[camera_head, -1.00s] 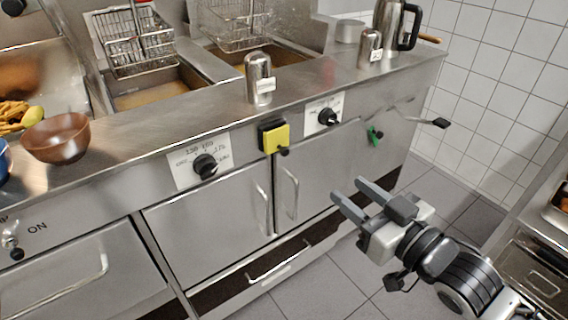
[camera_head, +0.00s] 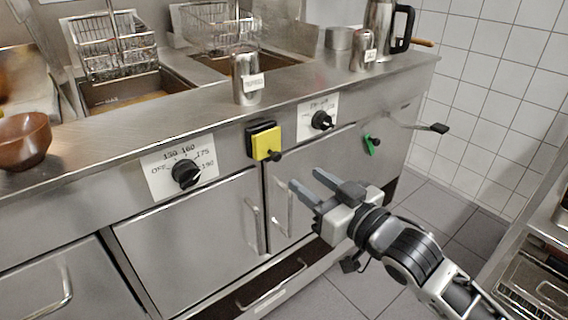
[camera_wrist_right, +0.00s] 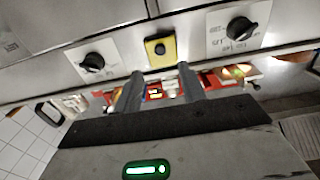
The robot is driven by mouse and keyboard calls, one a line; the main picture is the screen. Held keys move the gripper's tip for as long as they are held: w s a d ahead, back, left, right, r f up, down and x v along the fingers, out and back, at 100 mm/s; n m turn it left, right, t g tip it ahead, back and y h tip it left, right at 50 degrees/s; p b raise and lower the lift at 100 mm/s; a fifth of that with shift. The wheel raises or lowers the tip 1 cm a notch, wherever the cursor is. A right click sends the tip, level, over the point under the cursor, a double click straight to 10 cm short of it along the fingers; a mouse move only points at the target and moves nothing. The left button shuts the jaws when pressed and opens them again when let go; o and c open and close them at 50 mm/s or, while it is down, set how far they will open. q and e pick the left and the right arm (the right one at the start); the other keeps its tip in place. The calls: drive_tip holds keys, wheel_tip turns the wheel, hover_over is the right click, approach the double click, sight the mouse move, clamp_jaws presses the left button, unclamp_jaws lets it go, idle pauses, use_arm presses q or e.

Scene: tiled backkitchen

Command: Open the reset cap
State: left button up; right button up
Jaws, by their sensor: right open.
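The yellow reset cap (camera_head: 266,142) is a small square cover on a black mount on the fryer's steel front, between two control dials. It looks closed, with a black knob at its lower right edge. My right gripper (camera_head: 305,182) is open and empty, below and to the right of the cap and apart from it. In the right wrist view the cap (camera_wrist_right: 160,50) shows straight beyond the open fingers (camera_wrist_right: 160,71), with a dark round spot on it. My left gripper is not in view.
Black dials (camera_head: 186,173) and (camera_head: 322,120) flank the cap. Cabinet door handles (camera_head: 290,207) stick out below it. A steel shaker (camera_head: 246,78) stands on the counter above. Tiled floor lies open at right.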

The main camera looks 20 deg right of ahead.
sight(278, 158)
drive_tip(key=x, duration=0.7)
drive_tip(key=shift+w+f+b, duration=0.1)
drive_tip(key=shift+w+b, duration=0.05)
drive_tip(key=shift+b, duration=0.25)
drive_tip(key=shift+w+a, duration=0.2)
drive_tip(key=shift+w, duration=0.2)
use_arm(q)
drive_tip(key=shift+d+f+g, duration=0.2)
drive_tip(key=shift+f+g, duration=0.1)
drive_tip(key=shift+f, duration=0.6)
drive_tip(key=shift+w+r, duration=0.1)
use_arm(e)
clamp_jaws()
